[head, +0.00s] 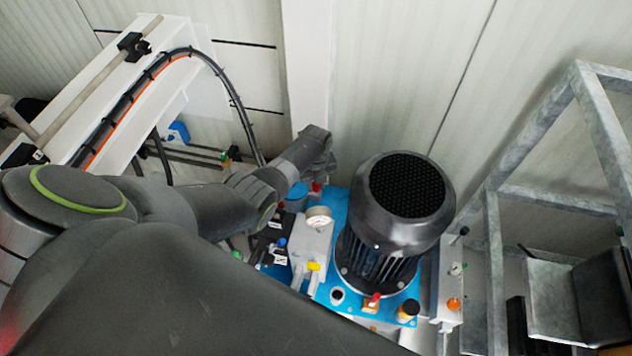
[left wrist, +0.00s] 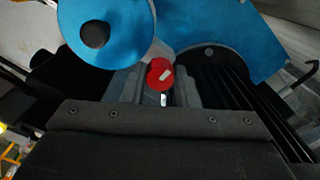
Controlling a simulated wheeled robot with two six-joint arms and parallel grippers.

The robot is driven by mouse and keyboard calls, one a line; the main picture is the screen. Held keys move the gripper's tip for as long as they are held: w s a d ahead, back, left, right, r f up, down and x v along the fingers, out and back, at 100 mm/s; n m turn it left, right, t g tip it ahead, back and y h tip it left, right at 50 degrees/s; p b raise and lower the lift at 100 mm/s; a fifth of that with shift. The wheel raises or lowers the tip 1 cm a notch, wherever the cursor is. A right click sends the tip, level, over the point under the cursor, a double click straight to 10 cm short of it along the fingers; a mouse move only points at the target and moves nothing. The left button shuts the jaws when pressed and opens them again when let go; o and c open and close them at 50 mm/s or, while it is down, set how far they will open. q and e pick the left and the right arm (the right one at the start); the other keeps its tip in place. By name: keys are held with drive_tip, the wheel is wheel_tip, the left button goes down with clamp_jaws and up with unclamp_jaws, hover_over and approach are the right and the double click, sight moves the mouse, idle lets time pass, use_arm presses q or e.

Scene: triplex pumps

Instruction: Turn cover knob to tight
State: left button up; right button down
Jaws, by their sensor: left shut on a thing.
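The cover knob looks like the small red knob with a pale mark (left wrist: 162,75) in the left wrist view. It sits between the fingertips of my left gripper (left wrist: 158,88), which is shut on it. In the head view, my left gripper (head: 322,168) reaches down to the blue pump unit, behind the gauge. A bit of red (head: 316,187) shows just below it there; the rest of the knob is hidden by the gripper. Whether the knob is tight cannot be told. My right gripper is not in view.
A large dark motor (head: 392,212) stands close to the right of my left gripper. A pressure gauge (head: 318,216) is just below it. A blue round part (left wrist: 125,30) lies near the fingers. A grey metal frame (head: 495,255) stands at the right.

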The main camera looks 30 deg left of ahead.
use_arm(q)
drive_tip(key=o, duration=1)
drive_tip(key=shift+r, duration=0.15)
drive_tip(key=shift+r, duration=0.3)
wheel_tip(320, 180, up, 6)
drive_tip(key=shift+f+p, duration=0.25)
drive_tip(key=shift+p, duration=0.9)
wheel_tip(320, 180, up, 11)
drive_tip(key=shift+p, duration=0.35)
